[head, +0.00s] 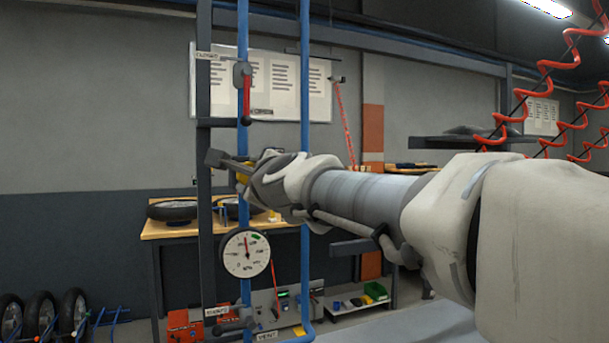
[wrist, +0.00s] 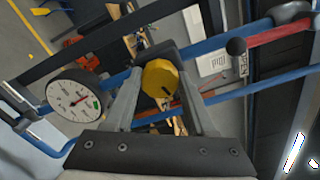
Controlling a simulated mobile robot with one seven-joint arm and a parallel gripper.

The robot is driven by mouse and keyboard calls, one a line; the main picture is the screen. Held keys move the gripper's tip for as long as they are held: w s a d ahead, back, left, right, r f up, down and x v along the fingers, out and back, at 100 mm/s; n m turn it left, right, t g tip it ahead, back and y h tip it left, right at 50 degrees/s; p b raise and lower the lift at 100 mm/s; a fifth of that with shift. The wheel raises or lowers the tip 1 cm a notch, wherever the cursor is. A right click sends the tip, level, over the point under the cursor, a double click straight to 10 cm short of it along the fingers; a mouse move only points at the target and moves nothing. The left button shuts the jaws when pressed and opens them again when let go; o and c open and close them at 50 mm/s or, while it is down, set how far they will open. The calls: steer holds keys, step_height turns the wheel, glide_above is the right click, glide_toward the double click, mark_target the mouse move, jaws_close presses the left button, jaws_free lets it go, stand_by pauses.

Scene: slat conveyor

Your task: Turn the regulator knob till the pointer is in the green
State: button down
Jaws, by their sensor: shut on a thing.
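The yellow regulator knob (wrist: 162,79) sits on the blue pipe between the two fingers of my gripper (wrist: 155,90) in the wrist view. The fingers are shut on it. In the head view only a bit of yellow shows (head: 242,178) behind my gripper (head: 230,167), which hides most of the knob. The round white gauge (head: 246,253) is on the same pipe below the knob. Its red pointer stands nearly straight up, just left of the green patch (head: 255,237), outside it. The gauge also shows in the wrist view (wrist: 75,99), with the pointer beside the green.
A red-handled valve (head: 246,98) is above the knob on the pipe. Another dark valve handle (head: 234,325) is below the gauge. A second blue pipe (head: 305,120) runs upright to the right. A wooden bench (head: 180,229) with tyres stands behind. Red coiled hoses (head: 545,90) hang at the right.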

stand_by(0.3)
steer(key=shift+c, duration=1.2)
jaws_free()
steer(key=shift+s, duration=0.1)
steer(key=v, duration=1.7)
steer(key=shift+p, duration=0.45)
steer(key=shift+s, duration=0.1)
